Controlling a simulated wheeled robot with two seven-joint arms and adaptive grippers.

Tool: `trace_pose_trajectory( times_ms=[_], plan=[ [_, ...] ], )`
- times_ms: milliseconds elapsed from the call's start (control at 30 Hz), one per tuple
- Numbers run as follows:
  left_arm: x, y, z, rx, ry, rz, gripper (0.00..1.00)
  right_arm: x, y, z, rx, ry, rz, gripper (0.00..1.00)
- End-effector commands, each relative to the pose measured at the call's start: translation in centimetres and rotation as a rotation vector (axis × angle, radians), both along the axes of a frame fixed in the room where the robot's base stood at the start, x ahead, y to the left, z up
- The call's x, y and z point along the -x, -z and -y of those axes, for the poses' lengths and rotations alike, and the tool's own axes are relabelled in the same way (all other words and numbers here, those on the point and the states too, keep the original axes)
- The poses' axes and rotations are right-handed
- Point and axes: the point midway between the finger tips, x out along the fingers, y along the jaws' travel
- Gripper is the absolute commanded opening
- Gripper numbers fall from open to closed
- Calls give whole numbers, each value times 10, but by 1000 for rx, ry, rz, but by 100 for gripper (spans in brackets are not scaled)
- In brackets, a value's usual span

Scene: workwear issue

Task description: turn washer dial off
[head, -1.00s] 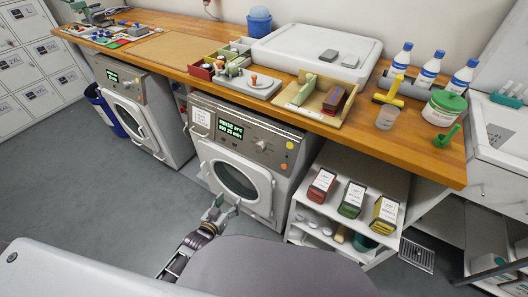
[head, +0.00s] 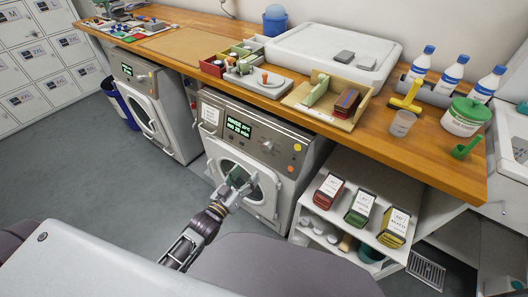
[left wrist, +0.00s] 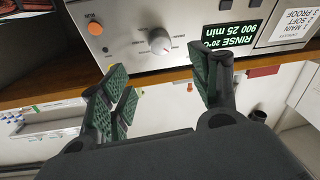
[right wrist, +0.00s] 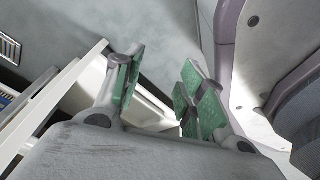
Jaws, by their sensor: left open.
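The nearer washer (head: 262,160) stands under the wooden counter, with a lit green display (head: 239,127) and a round dial (head: 267,146) on its grey panel. In the left wrist view the dial (left wrist: 160,41) is pale grey, between an orange button (left wrist: 95,28) and the display (left wrist: 222,37). My left gripper (head: 238,184) is open and empty in front of the washer door, below the dial; its spread fingers (left wrist: 163,88) lie on either side of the dial's line, apart from it. My right gripper (right wrist: 163,88) is open and empty, outside the head view.
A second washer (head: 155,105) stands to the left. A white shelf unit (head: 345,215) with coloured boxes stands right of the nearer washer. The wooden counter (head: 200,60) overhangs the panels and carries trays and bottles. Grey floor lies clear to the left.

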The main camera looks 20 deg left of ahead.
Motion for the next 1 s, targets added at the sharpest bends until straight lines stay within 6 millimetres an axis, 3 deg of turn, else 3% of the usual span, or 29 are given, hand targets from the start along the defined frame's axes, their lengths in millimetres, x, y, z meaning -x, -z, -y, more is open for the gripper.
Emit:
trace_pose_trajectory(
  times_ms=[267,1000],
  plan=[
    [-12,0,3,0,0,2,62,-2,0,-1,0,0,2,40],
    [-69,0,16,1,1,1,62,-13,-6,-7,-5,0,6,40]
  ],
)
